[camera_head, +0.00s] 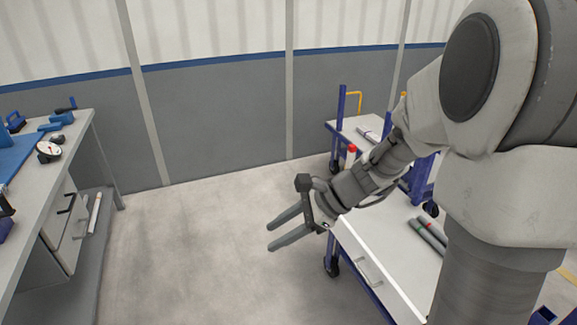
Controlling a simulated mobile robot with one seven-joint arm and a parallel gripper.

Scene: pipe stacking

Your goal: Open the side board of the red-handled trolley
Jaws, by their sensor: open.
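The near trolley (408,258) stands at the right, with a pale deck and blue frame. A red piece (352,149) tops a post at its far end; I take it for part of the red handle, mostly hidden by my arm. The side board (350,248) is a pale panel along the trolley's left side, with a grey bar handle (368,270). It looks upright. My gripper (269,238) is open and empty, left of the trolley's far left corner, fingers pointing left, apart from the board.
Several pipes (428,237) lie on the near trolley. A blue trolley with a yellow handle (355,97) stands behind it by the wall. A workbench (62,170) with tools and a drawer stands at the left. The floor (190,250) between is clear.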

